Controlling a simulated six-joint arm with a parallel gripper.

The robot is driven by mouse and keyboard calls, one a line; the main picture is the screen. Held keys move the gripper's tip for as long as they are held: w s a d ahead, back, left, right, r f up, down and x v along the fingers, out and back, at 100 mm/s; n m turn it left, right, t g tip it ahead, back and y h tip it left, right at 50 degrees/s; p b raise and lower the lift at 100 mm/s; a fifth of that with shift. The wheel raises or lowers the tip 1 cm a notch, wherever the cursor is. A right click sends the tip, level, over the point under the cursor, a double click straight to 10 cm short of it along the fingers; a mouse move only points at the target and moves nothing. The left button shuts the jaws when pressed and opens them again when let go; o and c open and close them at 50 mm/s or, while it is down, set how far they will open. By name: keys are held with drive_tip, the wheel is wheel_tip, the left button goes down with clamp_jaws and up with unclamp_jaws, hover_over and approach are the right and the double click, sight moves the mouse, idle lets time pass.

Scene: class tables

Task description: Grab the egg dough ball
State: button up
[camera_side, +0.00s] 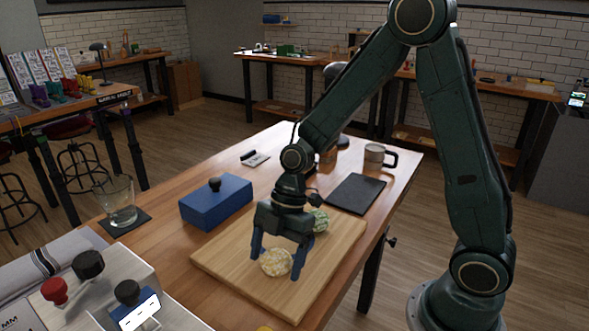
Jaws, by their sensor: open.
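A pale yellow, speckled dough ball (275,262), which looks like the egg dough ball, rests on a wooden board (222,262) on the table. My gripper (275,266) points down over it, open, with one blue finger on each side of the ball. I cannot tell whether the fingers touch it. A green speckled dough ball (320,219) sits on the board just behind my gripper and is partly hidden by it.
A blue box with a black knob (216,202) stands left of the board. A glass on a dark coaster (119,203) is farther left. A black slab (356,193) and a mug (375,156) are behind. A control box (92,287) is at front left. The board's right side is clear.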

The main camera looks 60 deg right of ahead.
sight(276, 255)
idle(0.4)
drive_tip(key=c, duration=1.1)
drive_tip(key=shift+r, duration=0.2)
wheel_tip(276, 255, up, 20)
drive_tip(key=shift+f, duration=0.15)
idle(0.4)
